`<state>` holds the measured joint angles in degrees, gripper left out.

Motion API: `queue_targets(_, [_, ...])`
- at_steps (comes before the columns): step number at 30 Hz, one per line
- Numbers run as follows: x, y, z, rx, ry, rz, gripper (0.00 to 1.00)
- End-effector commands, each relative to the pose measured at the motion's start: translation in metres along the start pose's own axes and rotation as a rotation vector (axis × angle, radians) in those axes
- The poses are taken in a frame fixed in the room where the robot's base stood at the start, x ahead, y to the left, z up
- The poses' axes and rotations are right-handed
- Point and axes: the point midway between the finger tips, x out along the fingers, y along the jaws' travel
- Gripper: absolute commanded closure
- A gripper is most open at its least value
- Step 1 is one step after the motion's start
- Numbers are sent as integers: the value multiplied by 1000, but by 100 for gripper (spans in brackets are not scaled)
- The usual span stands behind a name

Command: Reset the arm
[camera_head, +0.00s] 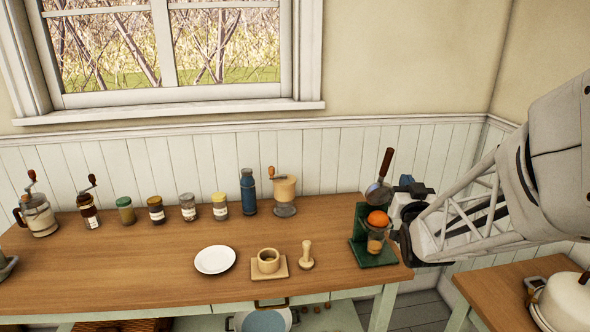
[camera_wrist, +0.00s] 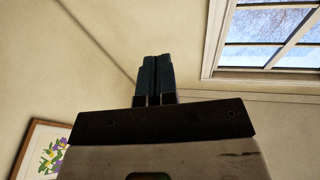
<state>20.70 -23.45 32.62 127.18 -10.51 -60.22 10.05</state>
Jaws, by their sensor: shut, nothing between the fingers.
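My gripper (camera_wrist: 156,75) shows in the wrist view with its two dark blue-grey fingers pressed together and nothing between them. The arm partly hides the stand's right side.
A brown-handled lever (camera_head: 386,162) rises above the stand. Jars, a blue bottle (camera_head: 248,191) and grinders line the back. A kettle (camera_head: 563,302) stands on the right table.

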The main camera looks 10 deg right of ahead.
Motion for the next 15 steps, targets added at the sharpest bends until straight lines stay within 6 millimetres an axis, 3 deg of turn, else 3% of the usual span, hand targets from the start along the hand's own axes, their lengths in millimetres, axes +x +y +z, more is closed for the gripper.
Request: queue_targets(15, [-5,0,-1,0,1,0,100])
